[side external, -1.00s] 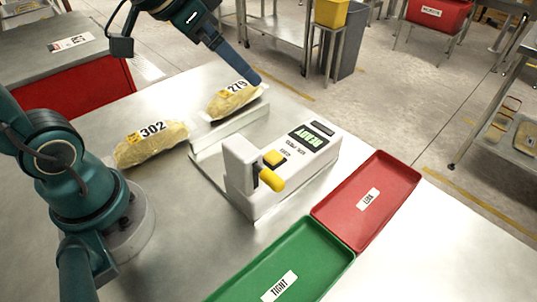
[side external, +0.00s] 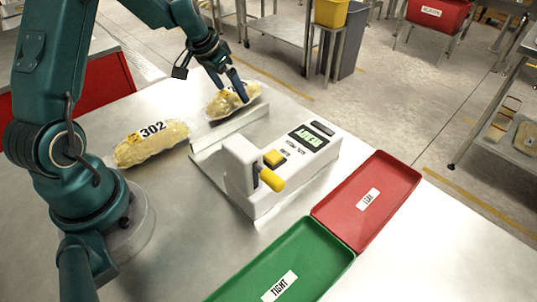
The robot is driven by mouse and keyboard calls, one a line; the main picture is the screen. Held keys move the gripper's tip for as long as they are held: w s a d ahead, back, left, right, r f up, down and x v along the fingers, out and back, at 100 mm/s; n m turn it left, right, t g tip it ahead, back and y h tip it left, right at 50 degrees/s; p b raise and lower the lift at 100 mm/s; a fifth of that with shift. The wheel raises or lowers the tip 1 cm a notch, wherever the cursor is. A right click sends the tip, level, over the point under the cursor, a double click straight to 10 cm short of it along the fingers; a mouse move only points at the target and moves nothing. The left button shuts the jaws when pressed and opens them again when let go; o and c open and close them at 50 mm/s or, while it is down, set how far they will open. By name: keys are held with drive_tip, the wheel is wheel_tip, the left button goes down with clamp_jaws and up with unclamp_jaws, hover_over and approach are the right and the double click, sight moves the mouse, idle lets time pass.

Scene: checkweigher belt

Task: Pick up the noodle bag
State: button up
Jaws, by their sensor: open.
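Two noodle bags lie on the metal table. One noodle bag, labelled 302 (side external: 152,145), lies at the left near my arm's base, with nothing touching it. The other noodle bag (side external: 218,104) lies farther back, behind the low metal rail. My gripper (side external: 238,96) is open and lowered at this rear bag, with its fingers over the bag's right part. The fingers cover part of the bag's printed number. I cannot tell whether the fingers touch the bag.
A white tester (side external: 285,165) with a yellow lever and a display stands right of the rail (side external: 228,133). A red tray (side external: 340,222) labelled LEAK and a green tray (side external: 315,280) labelled TIGHT lie at the front right. The front left table is clear.

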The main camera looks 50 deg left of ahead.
sight(232, 90)
drive_tip(key=shift+x, duration=1.6)
clamp_jaws()
drive_tip(key=shift+r, duration=0.1)
